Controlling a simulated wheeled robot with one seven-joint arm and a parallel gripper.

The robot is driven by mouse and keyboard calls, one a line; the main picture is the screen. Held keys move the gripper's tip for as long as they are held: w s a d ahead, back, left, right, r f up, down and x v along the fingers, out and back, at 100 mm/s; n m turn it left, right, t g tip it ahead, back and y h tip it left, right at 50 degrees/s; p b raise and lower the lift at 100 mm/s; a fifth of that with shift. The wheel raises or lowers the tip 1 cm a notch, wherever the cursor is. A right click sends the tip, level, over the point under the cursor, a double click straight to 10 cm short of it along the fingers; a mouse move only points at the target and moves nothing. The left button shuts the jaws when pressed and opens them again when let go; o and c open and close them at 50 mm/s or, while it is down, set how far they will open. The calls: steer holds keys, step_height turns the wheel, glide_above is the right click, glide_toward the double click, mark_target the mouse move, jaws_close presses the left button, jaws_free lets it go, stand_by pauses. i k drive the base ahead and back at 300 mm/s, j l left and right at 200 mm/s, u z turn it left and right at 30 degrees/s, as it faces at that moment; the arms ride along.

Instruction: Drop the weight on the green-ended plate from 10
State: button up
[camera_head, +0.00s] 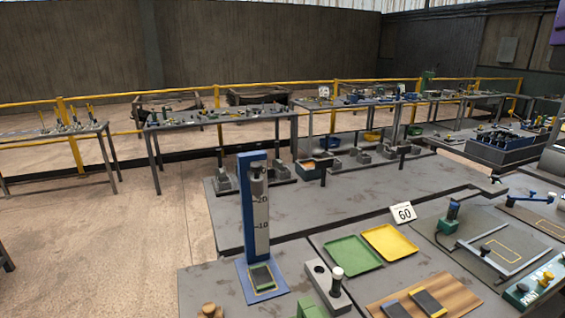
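A blue drop column (249,215) stands on the bench left of centre, with a pale scale marked 20 and 10. A grey cylindrical piece (258,181) sits at the top of the scale, above the 20 mark; I cannot tell surely if it is the weight. A dark plate with green at its edge (262,277) lies on the column's blue base (249,293). A grey block (321,283) to the right bears a white-topped cylinder (337,277). My gripper is not in view.
A green tray (352,254) and a yellow tray (389,242) lie behind the block, near a sign reading 60 (404,213). A wooden board (456,293) bears two dark strips. A green piece (309,307) is at the front edge. Open floor lies left.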

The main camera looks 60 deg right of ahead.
mark_target(257, 181)
steer(key=i+z, duration=0.1)
steer(key=z, duration=0.6)
